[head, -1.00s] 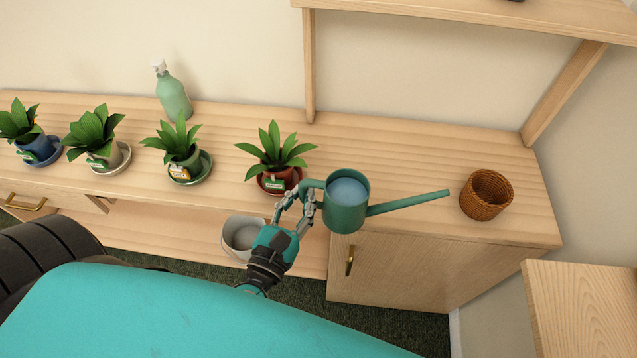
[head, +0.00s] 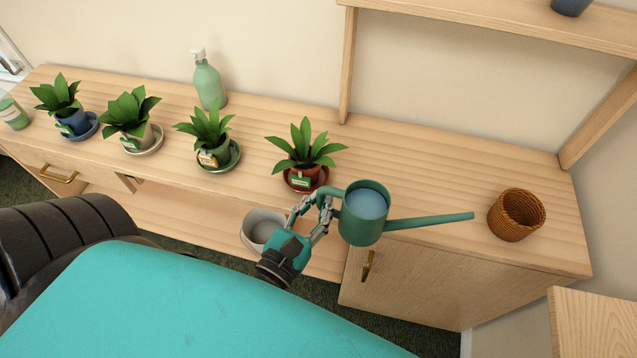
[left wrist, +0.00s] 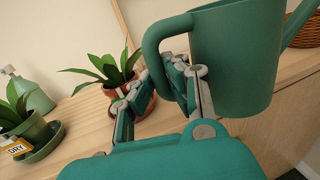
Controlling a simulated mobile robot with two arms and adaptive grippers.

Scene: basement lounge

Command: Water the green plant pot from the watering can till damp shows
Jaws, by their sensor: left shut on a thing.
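The green watering can (head: 361,226) is held nearly upright, with pale blue water in its top and its long spout pointing right. My left gripper (head: 316,211) is shut on its handle, in front of the sideboard's front edge; the grip also shows in the left wrist view (left wrist: 166,84). The green plant pot (head: 209,157) stands on a green saucer (head: 233,158) to the left of the can, with a leafy plant. In the left wrist view the green pot (left wrist: 33,130) carries a tag reading DRY. My right gripper is out of view.
A red-brown pot (head: 303,178) stands between the green pot and can. White (head: 141,137) and blue (head: 73,121) pots stand farther left. A green bottle (head: 209,84) is behind. A wicker basket (head: 516,216) stands right of the spout. A pale bin (head: 262,231) is below the gripper.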

